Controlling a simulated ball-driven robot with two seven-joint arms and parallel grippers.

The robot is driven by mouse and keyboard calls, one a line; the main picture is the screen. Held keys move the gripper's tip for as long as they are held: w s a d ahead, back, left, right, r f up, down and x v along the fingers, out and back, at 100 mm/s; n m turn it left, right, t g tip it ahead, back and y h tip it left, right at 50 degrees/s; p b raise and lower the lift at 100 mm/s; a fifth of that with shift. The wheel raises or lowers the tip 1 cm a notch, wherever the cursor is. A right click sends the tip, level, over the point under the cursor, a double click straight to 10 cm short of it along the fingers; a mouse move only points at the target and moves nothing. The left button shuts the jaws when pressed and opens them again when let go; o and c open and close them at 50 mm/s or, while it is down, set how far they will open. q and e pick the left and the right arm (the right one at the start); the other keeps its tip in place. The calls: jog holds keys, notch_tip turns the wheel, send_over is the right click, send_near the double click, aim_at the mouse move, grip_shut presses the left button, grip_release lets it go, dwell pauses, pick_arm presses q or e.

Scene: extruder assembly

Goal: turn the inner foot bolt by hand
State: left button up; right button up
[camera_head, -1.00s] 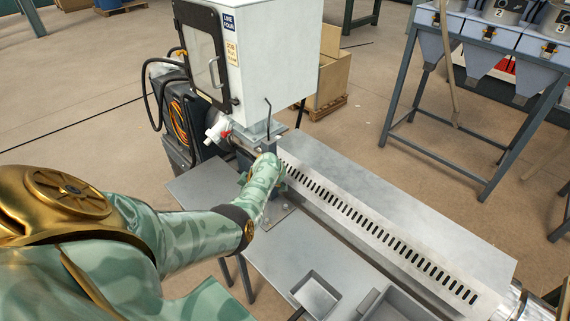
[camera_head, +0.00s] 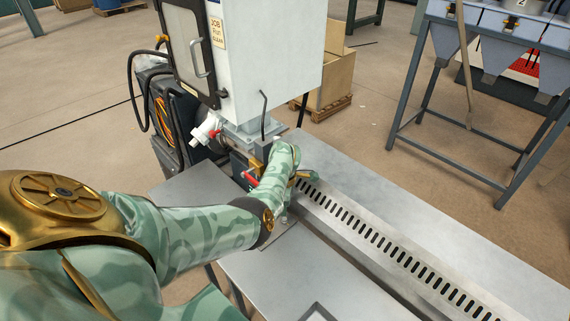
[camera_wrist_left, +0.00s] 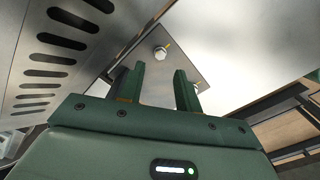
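The grey foot plate (camera_wrist_left: 170,72) shows in the left wrist view with a bright hex bolt (camera_wrist_left: 160,53) near its corner and a second bolt (camera_wrist_left: 197,87) beside my right-hand finger. I cannot tell which is the inner one. My left gripper (camera_wrist_left: 160,68) is open and empty, its two green fingers apart. The first bolt shows in the gap just past the fingertips, apart from them. In the head view, the foot plate (camera_head: 279,239) lies at the base of the machine stand, and my forearm and wrist hide much of the stand and the fingertips. My right gripper is not in view.
The white machine cabinet (camera_head: 270,65) stands above the stand. A red-handled part (camera_head: 250,180) is close to my left wrist. The slotted metal channel (camera_head: 390,245) runs to the lower right. The flat table (camera_head: 320,275) in front is mostly clear.

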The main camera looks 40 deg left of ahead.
aim_at(285, 219)
pick_arm(q)
notch_tip(285, 219, down, 7)
jog(key=b, duration=0.5)
jog(key=shift+r, duration=0.35)
grip_shut()
